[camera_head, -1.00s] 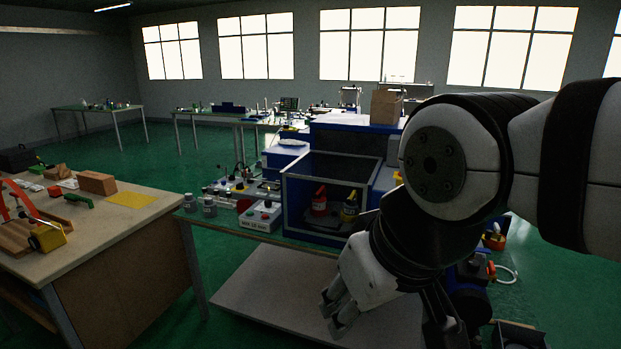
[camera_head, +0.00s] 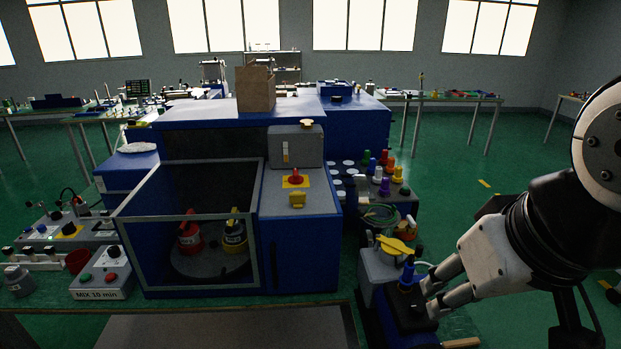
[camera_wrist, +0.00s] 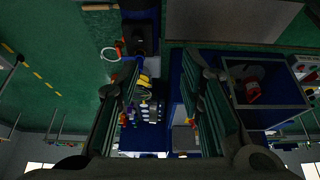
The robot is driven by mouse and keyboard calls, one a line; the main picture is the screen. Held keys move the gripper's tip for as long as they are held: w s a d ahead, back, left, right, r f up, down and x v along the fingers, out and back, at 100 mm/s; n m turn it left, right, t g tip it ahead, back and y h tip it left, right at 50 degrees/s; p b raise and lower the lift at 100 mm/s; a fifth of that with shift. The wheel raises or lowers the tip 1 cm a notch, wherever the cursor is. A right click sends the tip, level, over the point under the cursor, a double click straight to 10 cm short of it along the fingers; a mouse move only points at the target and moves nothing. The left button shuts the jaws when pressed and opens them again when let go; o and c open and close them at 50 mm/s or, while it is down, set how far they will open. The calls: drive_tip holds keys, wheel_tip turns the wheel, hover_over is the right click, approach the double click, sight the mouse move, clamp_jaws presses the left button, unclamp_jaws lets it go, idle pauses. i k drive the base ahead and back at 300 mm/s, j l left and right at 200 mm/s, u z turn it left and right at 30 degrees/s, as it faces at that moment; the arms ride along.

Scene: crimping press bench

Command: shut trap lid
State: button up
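A grey canister (camera_head: 378,270) with a yellow winged top (camera_head: 397,246) stands at the right of the blue machine in the head view. It may be the trap, but I cannot tell for sure, nor whether its lid is open. A dark box (camera_head: 408,305) with a blue knob (camera_head: 407,272) is just in front of it. My gripper (camera_head: 429,296) is right beside this box, its fingers pointing left; I cannot tell whether they touch it. In the wrist view my gripper (camera_wrist: 163,75) has its two fingers wide apart with nothing held between them.
The blue machine (camera_head: 297,255) has an open-fronted, framed chamber holding red and dark bottles. A control box (camera_head: 100,275) marked "MIX 10 min" stands at left. A rack of coloured caps (camera_head: 385,180) is behind the canister.

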sight(356, 188)
drive_tip(key=j+z, duration=0.1)
drive_tip(key=j, duration=0.85)
drive_tip(key=i+j, duration=0.15)
drive_tip(key=j, duration=0.25)
drive_tip(key=i+j, duration=0.15)
drive_tip(key=j, duration=0.25)
drive_tip(key=i+j+z, duration=0.1)
drive_tip(key=j, duration=0.25)
drive_tip(key=i+j, duration=0.2)
drive_tip(key=i+j+z, duration=0.1)
drive_tip(key=i, duration=0.35)
drive_tip(key=j, duration=0.1)
